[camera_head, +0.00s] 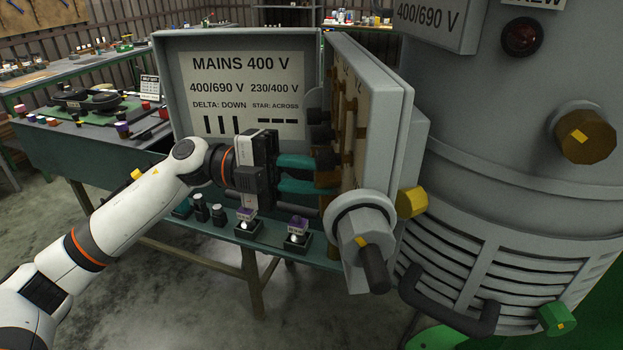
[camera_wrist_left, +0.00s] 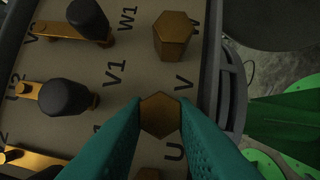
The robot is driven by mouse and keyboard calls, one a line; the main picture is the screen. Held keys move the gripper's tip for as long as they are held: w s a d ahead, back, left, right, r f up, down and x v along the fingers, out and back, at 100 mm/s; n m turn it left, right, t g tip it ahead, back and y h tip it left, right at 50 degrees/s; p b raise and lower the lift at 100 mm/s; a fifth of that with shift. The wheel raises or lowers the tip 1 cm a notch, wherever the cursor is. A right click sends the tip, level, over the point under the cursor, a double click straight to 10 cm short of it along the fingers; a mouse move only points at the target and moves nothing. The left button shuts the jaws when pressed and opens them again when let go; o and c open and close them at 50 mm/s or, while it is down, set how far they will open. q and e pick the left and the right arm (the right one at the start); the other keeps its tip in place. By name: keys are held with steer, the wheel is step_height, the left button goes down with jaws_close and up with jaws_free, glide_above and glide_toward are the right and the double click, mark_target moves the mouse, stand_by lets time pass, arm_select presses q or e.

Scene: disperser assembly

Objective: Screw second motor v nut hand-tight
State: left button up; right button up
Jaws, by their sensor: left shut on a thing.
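In the left wrist view, the brass hex V nut (camera_wrist_left: 160,115) sits on the terminal board (camera_wrist_left: 140,75) beside the V label. The teal fingers of my left gripper (camera_wrist_left: 160,118) are closed on it from both sides. My right gripper is not in view.
Black knobs (camera_wrist_left: 66,97) on brass links stand along the board. The box lid (camera_head: 163,90) marked MAINS 400 V stands behind my gripper. The grey motor body (camera_head: 480,150) fills the right.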

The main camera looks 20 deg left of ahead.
arm_select(q)
steer(key=m+y, duration=0.1)
steer(key=m, duration=0.2)
steer(key=m+y+b, duration=0.1)
steer(key=m, duration=0.1)
steer(key=shift+r+m+y+b, duration=0.15)
steer(key=shift+m+y+b, duration=0.15)
steer(key=shift+m, duration=0.1)
stand_by(0.5)
steer(key=o, duration=1)
steer(key=a+b, duration=0.1)
steer(key=a, duration=0.3)
steer(key=a+r, duration=0.1)
steer(key=a, duration=0.3)
steer(key=a+r+b, duration=0.1)
steer(key=a, duration=0.3)
steer(key=shift+s+b, duration=0.3)
steer(key=shift+d, duration=0.1)
